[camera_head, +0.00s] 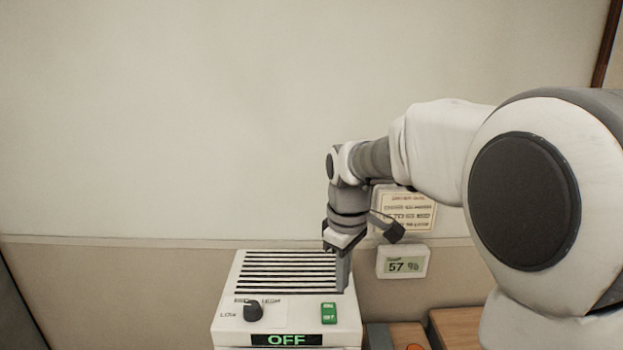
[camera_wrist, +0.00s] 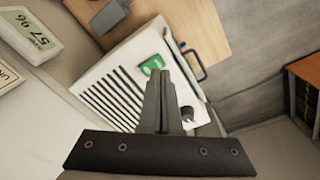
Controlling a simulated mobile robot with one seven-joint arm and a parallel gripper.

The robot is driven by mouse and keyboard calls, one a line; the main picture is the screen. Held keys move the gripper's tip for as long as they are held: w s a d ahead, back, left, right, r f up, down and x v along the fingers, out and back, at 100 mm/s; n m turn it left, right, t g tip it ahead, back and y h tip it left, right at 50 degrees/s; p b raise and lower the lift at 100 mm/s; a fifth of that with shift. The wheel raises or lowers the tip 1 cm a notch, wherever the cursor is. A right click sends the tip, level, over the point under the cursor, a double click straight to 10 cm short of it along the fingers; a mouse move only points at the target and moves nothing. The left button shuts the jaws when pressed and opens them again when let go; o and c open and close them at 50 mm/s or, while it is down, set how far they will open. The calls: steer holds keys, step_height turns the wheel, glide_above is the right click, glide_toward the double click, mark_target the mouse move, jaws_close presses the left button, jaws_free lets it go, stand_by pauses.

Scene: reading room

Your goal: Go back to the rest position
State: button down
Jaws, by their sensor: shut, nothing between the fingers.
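My gripper (camera_head: 343,284) points down over the right part of the slatted top of a white box-shaped appliance. In the wrist view my gripper (camera_wrist: 160,78) has its two fingers pressed together with nothing between them. The appliance (camera_head: 225,318) has a dark knob (camera_head: 253,310), a green switch (camera_head: 329,313) and a display (camera_head: 287,340) that reads OFF. The wrist view shows its slatted top (camera_wrist: 112,98), the green switch (camera_wrist: 151,66) and the knob (camera_wrist: 187,113), partly beside the fingers. I cannot tell whether the fingertips touch the appliance.
A wall display (camera_head: 402,262) reading 57 % hangs close behind the appliance, below a printed sign (camera_head: 405,211). The wall above and left is bare.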

steer(key=s+d+r+m+t, duration=0.2)
steer(key=s+d+m, duration=0.2)
steer(key=s, duration=0.6)
steer(key=s+d+r+m+t, duration=0.2)
steer(key=s+d+m, duration=0.2)
steer(key=s, duration=0.7)
steer(key=shift+s+m+t, duration=0.2)
steer(key=shift+m+t, duration=0.2)
steer(key=shift+m, duration=0.7)
steer(key=shift+r, duration=0.1)
